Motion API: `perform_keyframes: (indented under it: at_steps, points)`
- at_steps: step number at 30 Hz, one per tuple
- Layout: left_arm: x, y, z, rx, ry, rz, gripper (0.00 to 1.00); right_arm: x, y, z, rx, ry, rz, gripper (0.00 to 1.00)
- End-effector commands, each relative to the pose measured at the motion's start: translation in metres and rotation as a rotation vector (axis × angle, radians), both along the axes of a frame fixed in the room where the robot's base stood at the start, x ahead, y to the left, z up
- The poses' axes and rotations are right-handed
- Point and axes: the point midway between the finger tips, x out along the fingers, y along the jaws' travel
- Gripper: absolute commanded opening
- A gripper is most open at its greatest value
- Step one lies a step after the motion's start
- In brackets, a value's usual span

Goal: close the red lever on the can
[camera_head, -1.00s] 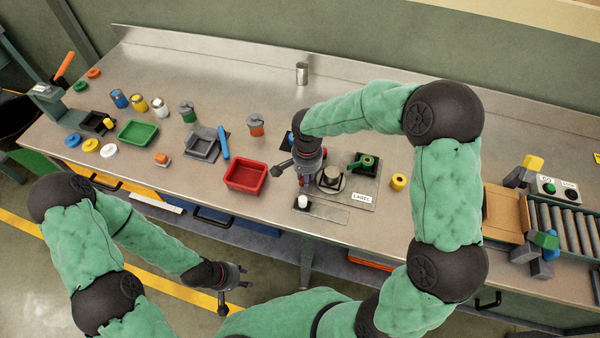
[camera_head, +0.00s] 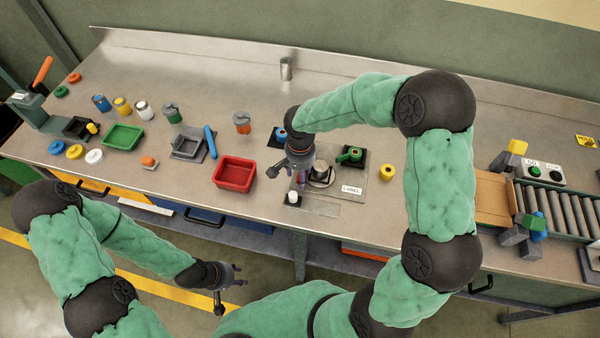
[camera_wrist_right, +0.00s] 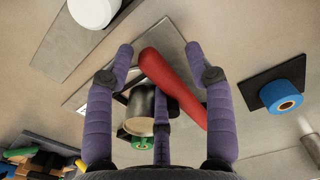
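The metal can (camera_wrist_right: 141,108) stands on the plate of the fixture (camera_head: 352,189); in the head view the can (camera_head: 320,176) is partly hidden by my right gripper (camera_head: 301,178). The red lever (camera_wrist_right: 172,86) sticks up at a slant beside the can. In the right wrist view, my right gripper (camera_wrist_right: 160,62) has its purple fingers spread around the lever. The two outer fingers are apart from it; whether the third finger touches it I cannot tell. My left gripper (camera_head: 232,287) is open and empty, in front of the bench.
A blue roll (camera_head: 281,134) stands behind my right gripper, and a green part (camera_head: 350,154) sits right of the can. A white cylinder (camera_head: 292,197) stands in front. A red tray (camera_head: 235,174) is to the left, a yellow ring (camera_head: 386,171) to the right.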

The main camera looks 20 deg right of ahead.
Motion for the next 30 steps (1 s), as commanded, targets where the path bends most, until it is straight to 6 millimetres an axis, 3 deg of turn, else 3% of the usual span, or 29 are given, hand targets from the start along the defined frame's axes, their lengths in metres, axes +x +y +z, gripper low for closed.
perform_keyframes:
  at_steps: [10,24,30]
  points:
    - [0.000,0.000,0.000,0.000,0.000,0.000,0.40,0.002,0.000,0.012,0.000,-0.005,-0.002,0.54]
    - [0.000,0.000,0.000,0.000,0.000,0.000,0.40,0.001,0.000,0.097,0.000,-0.004,0.000,0.54]
    - [0.000,0.000,0.000,0.000,0.000,0.000,0.40,0.001,0.000,0.116,0.000,-0.001,0.000,0.54]
